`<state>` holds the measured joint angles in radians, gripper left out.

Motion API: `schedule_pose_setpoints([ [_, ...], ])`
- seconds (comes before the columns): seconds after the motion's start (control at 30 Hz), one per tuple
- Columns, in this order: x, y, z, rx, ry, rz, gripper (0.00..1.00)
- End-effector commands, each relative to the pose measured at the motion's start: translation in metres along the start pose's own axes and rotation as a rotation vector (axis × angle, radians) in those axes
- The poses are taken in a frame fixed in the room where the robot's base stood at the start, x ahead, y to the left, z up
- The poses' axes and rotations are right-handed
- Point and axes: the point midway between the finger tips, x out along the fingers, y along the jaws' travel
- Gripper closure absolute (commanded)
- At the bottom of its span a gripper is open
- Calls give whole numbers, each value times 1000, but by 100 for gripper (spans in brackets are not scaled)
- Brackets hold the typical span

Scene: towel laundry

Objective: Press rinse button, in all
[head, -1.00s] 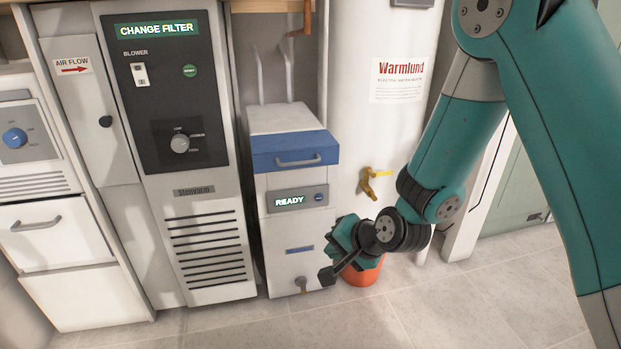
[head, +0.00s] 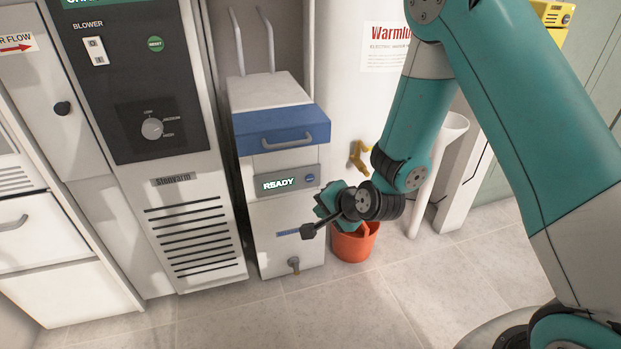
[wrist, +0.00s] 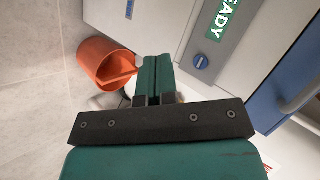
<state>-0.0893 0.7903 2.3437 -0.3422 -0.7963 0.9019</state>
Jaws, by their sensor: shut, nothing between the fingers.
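A white machine with a blue drawer front (head: 275,138) has a grey panel with a lit READY display (head: 279,183). My gripper (wrist: 151,72) is shut and empty. In the head view my gripper (head: 325,203) is in front of the machine's right side, below the button. I see a gap between fingers and button in the wrist view.
An orange bucket (head: 352,245) stands on the floor beside the machine, under a yellow tap (head: 358,157) on the white water heater (head: 345,90). A grey dryer cabinet (head: 190,190) stands close on the left. A small spout (head: 293,264) sticks out low on the machine. The floor in front is clear.

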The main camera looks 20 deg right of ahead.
Motion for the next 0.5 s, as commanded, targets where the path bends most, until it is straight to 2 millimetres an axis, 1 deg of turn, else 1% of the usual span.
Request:
schedule_pose_setpoints([
  [0.1, 11, -9, -10, 0, 4, -2, 100],
  [0.3, 31, -22, -25, 2, 3, -1, 100],
  [0.5, 44, -33, -36, 1, 3, 1, 100],
])
